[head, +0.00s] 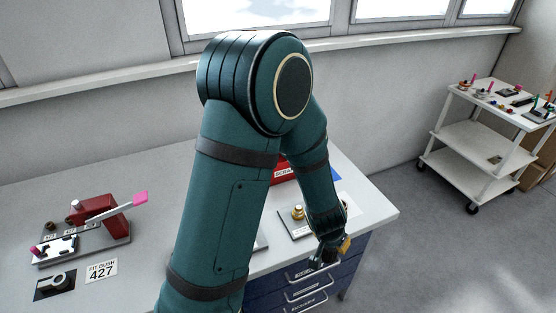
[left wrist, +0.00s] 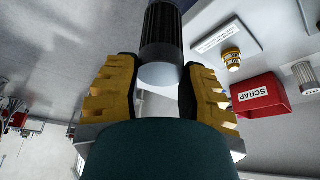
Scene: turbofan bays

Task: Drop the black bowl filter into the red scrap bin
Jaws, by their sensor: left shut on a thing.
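The black filter (left wrist: 160,35), ribbed with a pale smooth end, is between the yellow-padded fingers of my left gripper (left wrist: 160,92) in the left wrist view. The gripper is shut on it. In the head view my left gripper (head: 334,252) is small and dark at the bench's front edge, above the drawers; the filter is hard to make out there. The red scrap bin (head: 282,174) stands on the bench, partly hidden behind my left arm. Its SCRAP label faces the left wrist view (left wrist: 270,84), to the right of the gripper. My right gripper is not in view.
A plate with a brass fitting (head: 297,212) lies on the bench between gripper and bin. A pale ribbed cylinder (left wrist: 304,77) is beside the bin. A red press fixture (head: 100,208) and a FIT BUSH 427 card (head: 101,270) are at left. A white cart (head: 480,150) stands at right.

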